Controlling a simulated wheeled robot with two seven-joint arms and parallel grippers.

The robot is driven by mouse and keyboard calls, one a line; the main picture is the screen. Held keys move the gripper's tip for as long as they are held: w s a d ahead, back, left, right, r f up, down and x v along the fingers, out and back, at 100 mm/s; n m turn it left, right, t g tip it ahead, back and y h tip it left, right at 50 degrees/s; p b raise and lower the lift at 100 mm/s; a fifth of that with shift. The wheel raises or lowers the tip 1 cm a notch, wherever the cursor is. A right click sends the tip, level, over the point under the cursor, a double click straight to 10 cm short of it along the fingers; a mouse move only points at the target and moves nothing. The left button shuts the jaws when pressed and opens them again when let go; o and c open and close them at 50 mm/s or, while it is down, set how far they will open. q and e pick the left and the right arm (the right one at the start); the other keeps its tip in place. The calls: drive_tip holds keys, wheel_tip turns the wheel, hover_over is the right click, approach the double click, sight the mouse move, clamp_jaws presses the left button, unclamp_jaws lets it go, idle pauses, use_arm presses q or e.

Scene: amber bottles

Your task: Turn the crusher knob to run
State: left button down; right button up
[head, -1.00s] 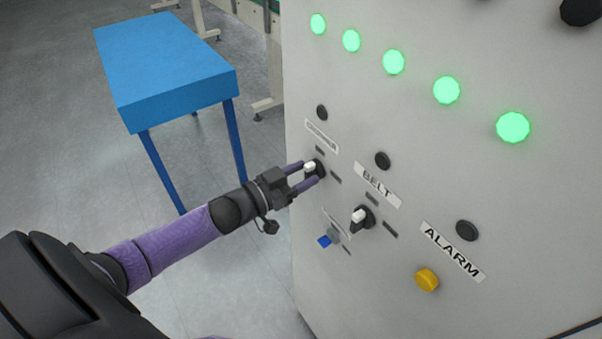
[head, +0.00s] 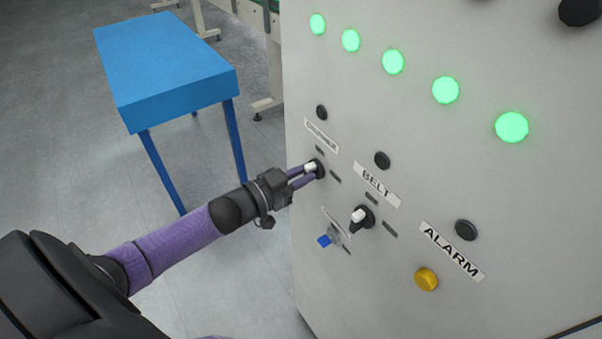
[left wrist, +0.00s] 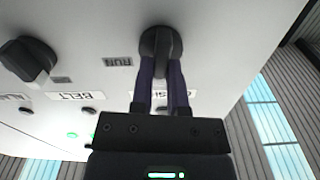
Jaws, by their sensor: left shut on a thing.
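The crusher knob (head: 318,168) is a black round knob with a white-tipped grip on the grey panel, below a small label at the panel's left. My left gripper (head: 309,174) is shut on this knob, one finger on each side of its grip. The left wrist view shows the knob (left wrist: 160,42) between the two purple fingers of the gripper (left wrist: 162,75). A small RUN mark (left wrist: 118,62) is beside the knob there. The fingers hide part of the knob. My right gripper is not in view.
Several green lamps (head: 393,62) glow above. A blue table (head: 165,65) stands left of the panel, with open floor around it.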

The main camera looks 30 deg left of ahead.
use_arm(q)
drive_tip(key=shift+s+d+f+m+b, duration=0.1)
drive_tip(key=shift+m+b, duration=0.1)
drive_tip(key=shift+m, duration=2.25)
drive_tip(key=shift+d+f+m+b, duration=0.1)
drive_tip(key=shift+m+b, duration=0.1)
drive_tip(key=shift+m, duration=2.25)
drive_tip(key=shift+m, duration=0.3)
drive_tip(key=c, duration=0.6)
unclamp_jaws()
drive_tip(key=b+v, duration=0.1)
drive_tip(key=v, duration=0.9)
